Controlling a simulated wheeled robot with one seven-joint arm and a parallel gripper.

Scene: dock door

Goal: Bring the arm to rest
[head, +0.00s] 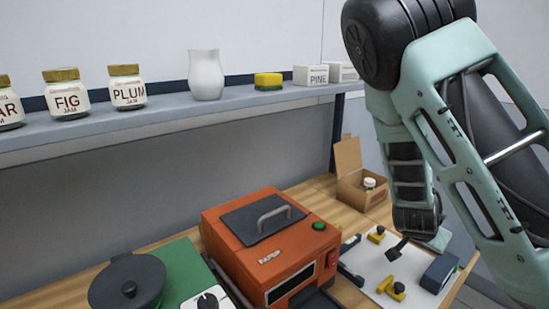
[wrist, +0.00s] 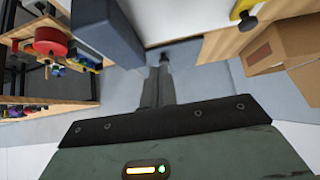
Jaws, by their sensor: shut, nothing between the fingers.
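My arm comes down from the upper right of the head view, with its links bent. My gripper (head: 396,251) hangs over the white board at the right of the bench, partly hidden by my own arm. In the wrist view the gripper (wrist: 164,60) shows its dark fingers together, with nothing between them. The fingertips appear apart from the things around them.
An orange machine (head: 262,255) and a black round-lidded pot (head: 127,283) stand on the bench. An open cardboard box (head: 363,188) is behind my gripper. Yellow-and-black parts and a dark block (head: 440,272) lie on the white board (head: 372,257). A shelf (head: 170,115) holds jars and a white jug (head: 206,75).

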